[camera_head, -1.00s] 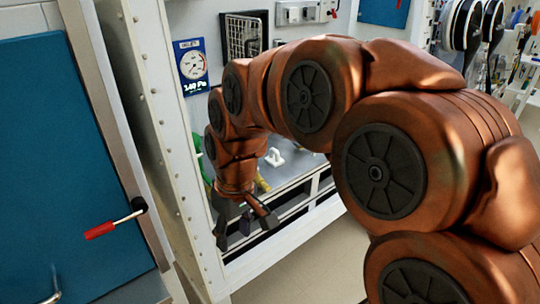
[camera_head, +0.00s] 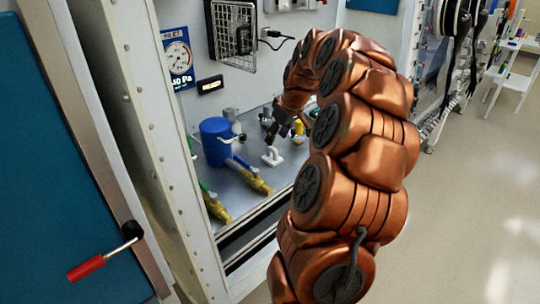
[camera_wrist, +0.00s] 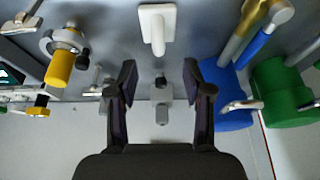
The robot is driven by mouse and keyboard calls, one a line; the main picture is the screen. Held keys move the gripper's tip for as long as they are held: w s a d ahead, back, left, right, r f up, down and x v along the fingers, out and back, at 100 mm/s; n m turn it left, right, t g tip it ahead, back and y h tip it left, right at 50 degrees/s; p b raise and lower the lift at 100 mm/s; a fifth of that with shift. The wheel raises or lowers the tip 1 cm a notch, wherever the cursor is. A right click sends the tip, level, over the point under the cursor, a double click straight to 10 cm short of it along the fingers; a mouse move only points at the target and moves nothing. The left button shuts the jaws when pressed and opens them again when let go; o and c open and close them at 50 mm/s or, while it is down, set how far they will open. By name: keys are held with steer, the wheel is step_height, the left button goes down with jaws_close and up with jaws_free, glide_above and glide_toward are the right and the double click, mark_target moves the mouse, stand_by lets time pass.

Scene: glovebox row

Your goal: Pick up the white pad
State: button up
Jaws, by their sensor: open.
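The white pad (camera_head: 272,156) lies on the grey work surface inside the glovebox, with an upright white loop or handle on it. In the wrist view the white pad (camera_wrist: 157,22) is at the top centre, beyond my fingertips and apart from them. My gripper (camera_wrist: 160,80) is open, with nothing between its two dark fingers. In the head view my gripper (camera_head: 274,134) is just behind the pad, partly hidden by my arm.
A blue cylinder (camera_head: 214,138) and brass-ended tools (camera_head: 247,178) stand or lie left of the pad. Small grey fittings (camera_wrist: 160,98) and a yellow-ended part (camera_wrist: 60,67) are close by. The glovebox frame (camera_head: 135,130) and a blue door (camera_head: 55,170) are at left.

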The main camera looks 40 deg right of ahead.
mark_target(272, 147)
steer(key=shift+p+x, duration=1)
steer(key=shift+x, duration=2.35)
steer(key=shift+s+d, duration=0.1)
jaws_close()
